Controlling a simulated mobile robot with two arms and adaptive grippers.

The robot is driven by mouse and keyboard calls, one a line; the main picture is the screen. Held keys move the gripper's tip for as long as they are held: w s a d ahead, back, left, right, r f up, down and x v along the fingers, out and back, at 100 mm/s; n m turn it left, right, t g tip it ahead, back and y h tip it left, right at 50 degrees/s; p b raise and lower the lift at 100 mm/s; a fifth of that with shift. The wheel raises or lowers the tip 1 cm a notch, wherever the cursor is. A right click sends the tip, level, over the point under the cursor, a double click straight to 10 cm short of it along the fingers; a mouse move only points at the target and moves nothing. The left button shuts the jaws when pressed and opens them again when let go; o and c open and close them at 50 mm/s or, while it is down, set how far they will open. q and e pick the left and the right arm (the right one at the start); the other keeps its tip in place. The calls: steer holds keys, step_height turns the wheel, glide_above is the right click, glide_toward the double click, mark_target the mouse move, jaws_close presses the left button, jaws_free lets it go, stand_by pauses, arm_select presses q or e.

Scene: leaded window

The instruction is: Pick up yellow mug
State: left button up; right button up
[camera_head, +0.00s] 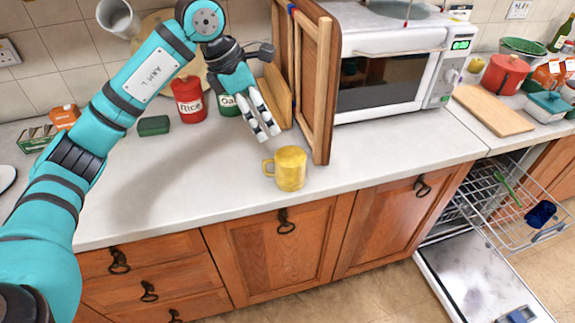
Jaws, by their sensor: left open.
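The yellow mug (291,169) stands upright on the white counter (215,185) near its front edge, with its handle pointing left. My left gripper (267,137) hangs above and a little behind and to the left of the mug, fingers pointing down, open and empty. It does not touch the mug. My right gripper is not in view.
A microwave (390,70), a red canister (188,100) and a green sponge (154,125) are on the counter. The dishwasher (480,260) is open at right.

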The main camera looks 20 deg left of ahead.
mark_target(285, 156)
arm_select(q)
steer(key=p+x, duration=0.3)
steer(key=x, duration=0.8)
steer(key=shift+f, duration=0.35)
steer(key=shift+w+d+f+p, duration=0.1)
steer(key=shift+d+f+p, duration=0.1)
steer(key=shift+f+p, duration=0.4)
steer(key=p+x, duration=0.1)
steer(key=x, duration=0.2)
steer(key=shift+f+p, duration=0.3)
steer(key=shift+p, duration=0.1)
steer(key=shift+f, duration=0.4)
steer(key=shift+w+r, duration=0.1)
steer(key=c, duration=1.4)
steer(key=shift+c, duration=0.2)
